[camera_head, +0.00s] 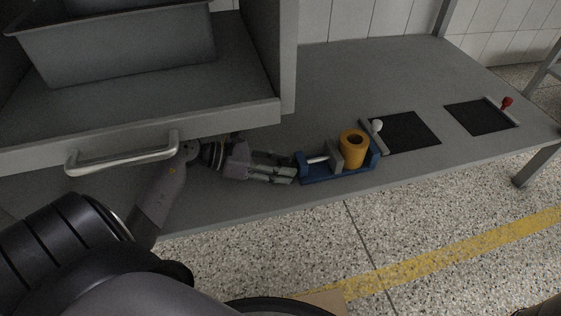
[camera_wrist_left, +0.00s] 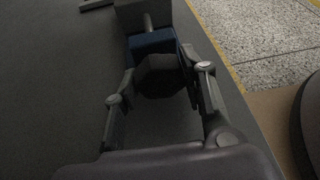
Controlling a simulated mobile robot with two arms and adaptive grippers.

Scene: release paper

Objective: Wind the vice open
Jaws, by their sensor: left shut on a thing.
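The vice (camera_head: 345,170) has a blue base and a grey sliding jaw (camera_head: 336,156) on a pale screw. It sits near the table's front edge. An orange hollow cylinder (camera_head: 353,149) stands upright between the grey jaw and the blue end; contact with both cannot be told. My left gripper (camera_head: 293,172) is at the vice's left end, in line with the screw. In the left wrist view its fingers (camera_wrist_left: 160,75) are shut on a dark round knob (camera_wrist_left: 160,80), with the blue vice end (camera_wrist_left: 152,42) just beyond. My right gripper is not in view.
Behind the vice are a white-knobbed lever (camera_head: 377,125) and a black pad (camera_head: 412,132). A second black pad (camera_head: 478,117) with a red-knobbed lever (camera_head: 507,102) lies farther right. A grey cabinet with a drawer handle (camera_head: 122,158) stands above my left arm.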

